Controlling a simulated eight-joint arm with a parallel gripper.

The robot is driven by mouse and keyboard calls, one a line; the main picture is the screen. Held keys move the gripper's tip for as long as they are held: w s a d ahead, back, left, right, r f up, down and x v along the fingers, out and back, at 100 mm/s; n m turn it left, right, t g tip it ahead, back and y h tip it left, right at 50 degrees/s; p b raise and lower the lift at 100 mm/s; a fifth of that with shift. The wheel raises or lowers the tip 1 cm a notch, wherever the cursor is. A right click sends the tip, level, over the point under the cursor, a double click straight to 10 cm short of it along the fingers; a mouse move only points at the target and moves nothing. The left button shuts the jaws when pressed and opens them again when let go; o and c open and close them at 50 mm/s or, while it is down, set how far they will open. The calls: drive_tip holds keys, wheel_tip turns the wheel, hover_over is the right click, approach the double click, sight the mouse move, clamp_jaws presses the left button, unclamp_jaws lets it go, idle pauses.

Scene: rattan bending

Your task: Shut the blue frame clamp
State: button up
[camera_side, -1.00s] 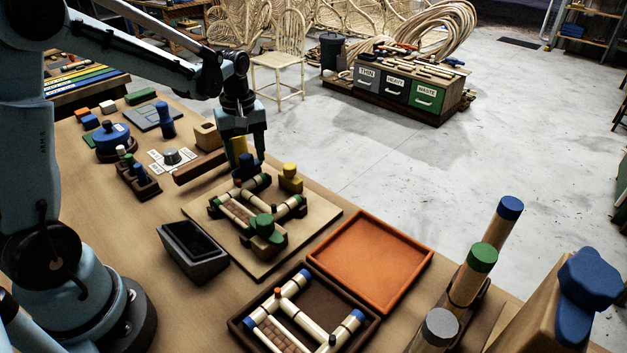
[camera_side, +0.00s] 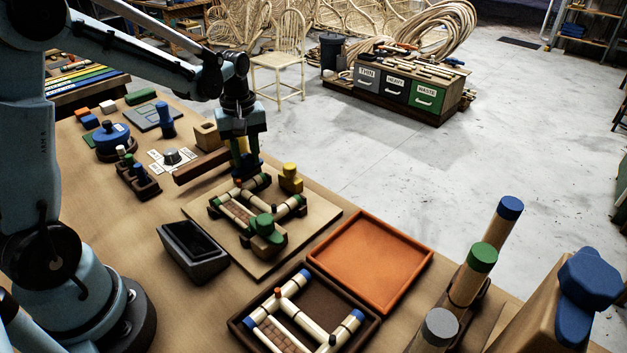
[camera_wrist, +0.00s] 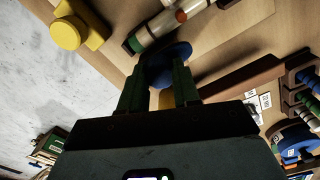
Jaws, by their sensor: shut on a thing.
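The blue frame clamp (camera_side: 247,171) is at the far end of the rattan frame (camera_side: 236,212) on the fixture board (camera_side: 300,232). My gripper (camera_side: 246,157) points down over it, with its fingers drawn together on the clamp's upper part. In the wrist view, the blue clamp (camera_wrist: 174,51) shows as a round blue shape just beyond my fingertips (camera_wrist: 158,75). A dark part lies between the fingers. My fingers hide much of the clamp, so I cannot tell how far it is shut.
The yellow clamp (camera_side: 291,178) stands close on the right and the green clamp (camera_side: 265,232) sits at the near side. A wooden bar (camera_side: 202,167) lies left of my gripper. A dark bin (camera_side: 192,250) and an orange tray (camera_side: 370,260) flank the board.

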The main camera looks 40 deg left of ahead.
sight(246, 156)
drive_tip(key=m, duration=1.3)
drive_tip(key=shift+m, duration=2.2)
drive_tip(key=o, duration=1.1)
drive_tip(key=shift+c, duration=0.2)
drive_tip(key=shift+r, duration=0.1)
wheel_tip(246, 156, up, 12)
